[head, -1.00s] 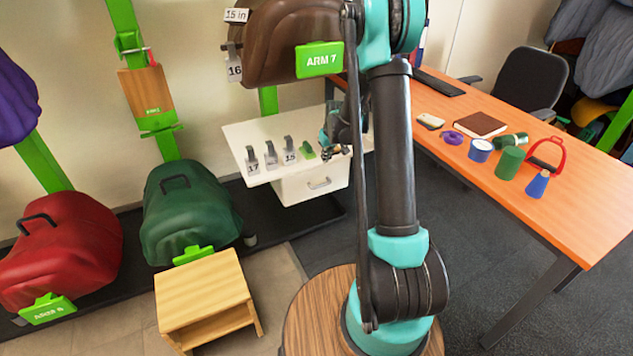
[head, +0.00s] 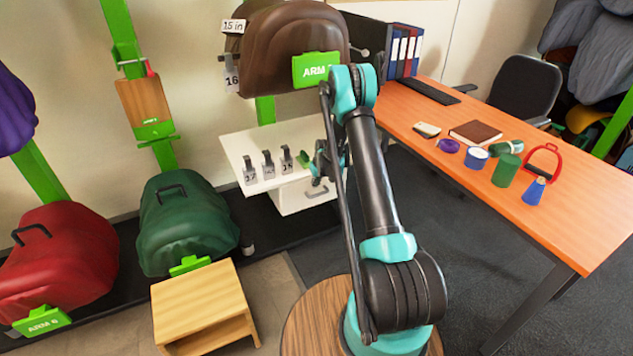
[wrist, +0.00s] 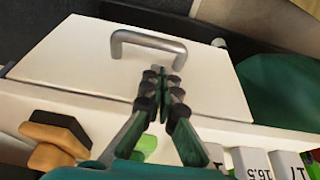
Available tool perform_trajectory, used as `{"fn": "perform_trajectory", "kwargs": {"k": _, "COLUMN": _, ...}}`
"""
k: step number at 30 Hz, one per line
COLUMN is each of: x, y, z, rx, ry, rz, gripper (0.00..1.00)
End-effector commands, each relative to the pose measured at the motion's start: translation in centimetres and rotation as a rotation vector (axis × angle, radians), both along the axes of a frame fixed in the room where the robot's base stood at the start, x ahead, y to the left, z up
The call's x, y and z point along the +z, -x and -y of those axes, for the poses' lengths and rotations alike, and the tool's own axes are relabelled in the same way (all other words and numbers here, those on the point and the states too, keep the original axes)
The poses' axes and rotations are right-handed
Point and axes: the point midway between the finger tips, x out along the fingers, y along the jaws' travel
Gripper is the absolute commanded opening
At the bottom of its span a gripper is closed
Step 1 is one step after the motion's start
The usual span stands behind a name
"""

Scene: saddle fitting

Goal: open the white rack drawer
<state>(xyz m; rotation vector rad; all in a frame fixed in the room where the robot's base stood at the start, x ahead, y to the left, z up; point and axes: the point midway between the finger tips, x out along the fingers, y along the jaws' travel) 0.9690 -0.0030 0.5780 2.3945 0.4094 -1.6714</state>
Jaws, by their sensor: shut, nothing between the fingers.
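The white rack drawer (head: 292,199) sits under the white rack top (head: 240,146) and looks closed. Its grey bar handle (head: 317,190) is partly behind my arm in the head view. In the wrist view the drawer front (wrist: 75,60) fills much of the picture, with the handle (wrist: 148,42) near its top. My gripper (wrist: 161,72) is shut and empty, its fingertips in front of the drawer face, just below the handle in that picture. I cannot tell whether they touch it. In the head view my gripper (head: 320,168) is partly hidden by the arm.
Several grey numbered tags (head: 268,165) and a green piece (head: 304,160) stand on the rack top. A brown saddle (head: 290,45) hangs above. A green-covered saddle (head: 185,220) stands left, behind a wooden step stool (head: 205,300). An orange desk (head: 560,225) with small objects stands right.

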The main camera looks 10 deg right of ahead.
Motion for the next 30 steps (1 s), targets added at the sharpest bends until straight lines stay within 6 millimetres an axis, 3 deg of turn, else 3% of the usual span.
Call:
{"fn": "perform_trajectory", "kwargs": {"k": 6, "x": -3.2, "y": -1.1, "z": -0.4, "rx": 0.000, "ry": 0.000, "rz": 0.000, "gripper": 0.00}}
{"fn": "perform_trajectory", "kwargs": {"k": 12, "x": -4.6, "y": -1.6, "z": -0.6, "rx": 0.000, "ry": 0.000, "rz": 0.000, "gripper": 0.00}}
{"fn": "perform_trajectory", "kwargs": {"k": 30, "x": -5.0, "y": -1.7, "z": -0.6, "rx": 0.000, "ry": 0.000, "rz": 0.000, "gripper": 0.00}}
